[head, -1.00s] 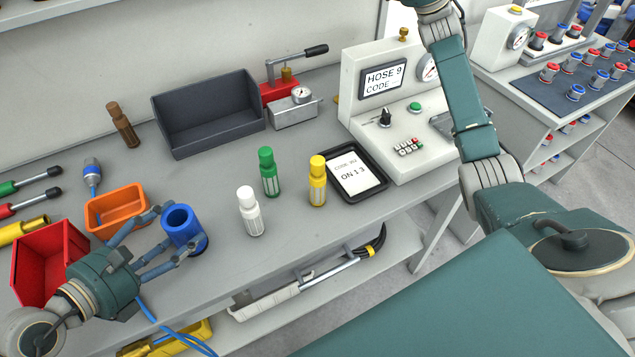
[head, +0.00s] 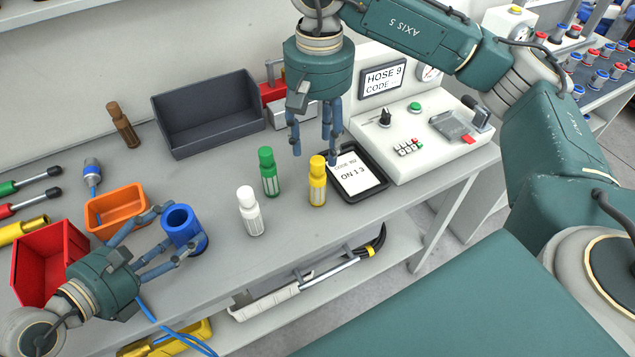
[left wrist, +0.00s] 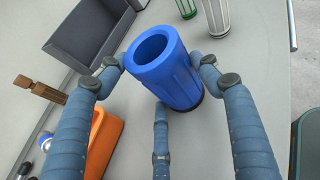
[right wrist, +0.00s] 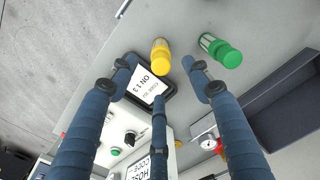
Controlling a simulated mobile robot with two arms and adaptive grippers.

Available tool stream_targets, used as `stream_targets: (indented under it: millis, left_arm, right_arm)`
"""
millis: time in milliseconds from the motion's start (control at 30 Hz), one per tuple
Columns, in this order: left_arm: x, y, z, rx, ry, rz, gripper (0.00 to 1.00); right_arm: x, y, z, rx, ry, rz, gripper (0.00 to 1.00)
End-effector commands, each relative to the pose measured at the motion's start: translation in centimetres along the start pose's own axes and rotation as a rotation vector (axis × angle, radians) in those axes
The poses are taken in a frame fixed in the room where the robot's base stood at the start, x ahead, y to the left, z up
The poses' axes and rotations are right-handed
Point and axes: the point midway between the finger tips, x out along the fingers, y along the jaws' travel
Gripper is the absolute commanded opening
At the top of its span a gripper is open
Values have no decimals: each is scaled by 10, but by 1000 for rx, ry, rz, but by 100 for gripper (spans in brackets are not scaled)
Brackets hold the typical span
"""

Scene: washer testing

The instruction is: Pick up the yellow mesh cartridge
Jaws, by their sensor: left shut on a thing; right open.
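The yellow mesh cartridge (head: 317,182) stands upright on the bench, left of the black tablet, and shows from above in the right wrist view (right wrist: 160,56). My right gripper (head: 316,152) is open and empty, fingers pointing down, above the bench just behind the yellow cartridge. In the right wrist view (right wrist: 156,75) the cartridge lies beyond and between the spread fingertips, apart from them. My left gripper (head: 168,240) is shut on a blue hollow cylinder (head: 186,232) at the bench's front left; it fills the left wrist view (left wrist: 172,75).
A green cartridge (head: 268,172) and a white cartridge (head: 249,212) stand left of the yellow one. A black tablet (head: 377,195) lies close on its right. A dark open bin (head: 208,118) and a test console (head: 430,140) stand behind. An orange bin (head: 117,212) is at left.

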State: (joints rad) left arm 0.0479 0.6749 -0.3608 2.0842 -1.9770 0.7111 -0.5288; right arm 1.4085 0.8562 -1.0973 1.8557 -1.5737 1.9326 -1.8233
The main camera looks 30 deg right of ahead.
Motion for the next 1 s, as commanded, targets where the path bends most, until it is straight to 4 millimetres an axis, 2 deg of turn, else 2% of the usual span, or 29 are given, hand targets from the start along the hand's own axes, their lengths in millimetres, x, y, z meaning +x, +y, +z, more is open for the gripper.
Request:
stream_targets:
  millis: [300, 533, 800, 1000]
  left_arm:
    - [0, 0, 2, 0, -4, 0, 17]
    - [0, 0, 2, 0, -4, 0, 17]
    - [0, 0, 2, 0, -4, 0, 17]
    - [0, 0, 2, 0, -4, 1, 17]
  right_arm:
    - [53, 2, 0, -2, 1, 9, 49]
    - [71, 1, 0, -2, 0, 7, 49]
    - [109, -1, 1, 0, 0, 6, 49]
    - [116, -1, 1, -1, 3, 4, 49]
